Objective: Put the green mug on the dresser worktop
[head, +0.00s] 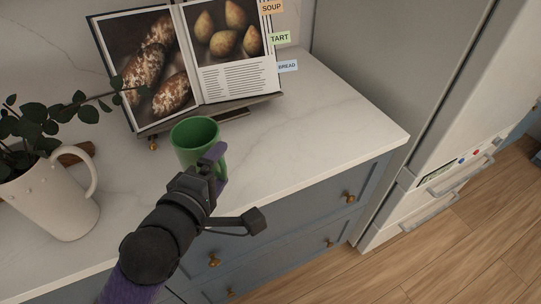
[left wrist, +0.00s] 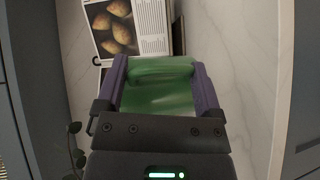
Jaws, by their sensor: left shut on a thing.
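The green mug (head: 193,136) is upright at the front part of the pale dresser worktop (head: 330,115), below the open book. My left gripper (head: 216,163) is shut on the mug, reaching it from the front. In the left wrist view the mug (left wrist: 160,88) sits between the two purple fingers of my left gripper (left wrist: 162,82). The mug's base is partly hidden by the gripper, so I cannot tell whether it touches the worktop or hangs just above it. My right gripper is not in view.
An open cookbook (head: 235,81) with coloured tabs leans on a stand at the back. A white jug (head: 50,200) with a leafy plant stands at left. Blue drawers (head: 285,225) lie below the worktop edge, a fridge (head: 440,150) at right. The worktop's right part is clear.

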